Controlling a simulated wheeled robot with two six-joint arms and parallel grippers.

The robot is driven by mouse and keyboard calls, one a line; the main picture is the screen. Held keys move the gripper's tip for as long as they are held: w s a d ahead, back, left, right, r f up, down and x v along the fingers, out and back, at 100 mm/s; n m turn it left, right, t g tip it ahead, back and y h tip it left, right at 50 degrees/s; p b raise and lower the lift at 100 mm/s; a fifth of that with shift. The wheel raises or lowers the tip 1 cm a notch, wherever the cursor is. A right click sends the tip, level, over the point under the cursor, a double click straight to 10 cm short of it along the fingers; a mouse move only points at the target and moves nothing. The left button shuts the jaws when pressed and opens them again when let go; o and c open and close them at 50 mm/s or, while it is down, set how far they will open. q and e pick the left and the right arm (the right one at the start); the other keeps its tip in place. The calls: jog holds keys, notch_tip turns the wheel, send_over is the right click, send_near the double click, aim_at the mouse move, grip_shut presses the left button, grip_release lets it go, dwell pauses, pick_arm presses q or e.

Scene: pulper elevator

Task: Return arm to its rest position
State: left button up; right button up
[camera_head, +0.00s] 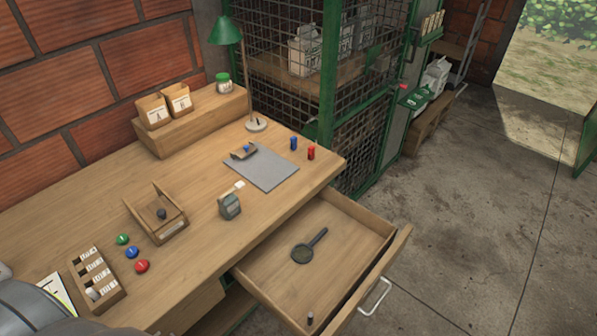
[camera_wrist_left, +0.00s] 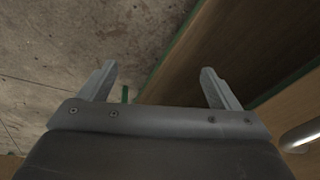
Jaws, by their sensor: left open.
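My left gripper (camera_wrist_left: 157,85) is open and empty in the left wrist view. Its two grey fingers stand wide apart, with concrete floor and a wooden panel behind them. A grey rounded part of my own body shows at the lower left of the head view, and no gripper fingers are visible there. My right gripper is in neither view. The drawer (camera_head: 285,262) of the wooden desk (camera_head: 205,240) is pulled open. A magnifying glass (camera_head: 308,246) and a small dark object (camera_head: 310,318) lie in it.
The desk holds a rack of labelled pieces (camera_head: 98,274), coloured buttons (camera_head: 132,252), a wooden tray (camera_head: 158,214), a grey mat (camera_head: 262,168) and a green lamp (camera_head: 226,32). A green mesh cage (camera_head: 285,30) stands behind. The concrete floor (camera_head: 480,220) at right is clear.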

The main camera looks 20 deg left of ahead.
pick_arm(q)
jog(key=s+d+f+g, duration=0.1)
jog(key=s+f, duration=1.2)
jog(key=s, duration=0.1)
jog(key=shift+d+f, duration=0.2)
jog(key=shift+f, duration=0.1)
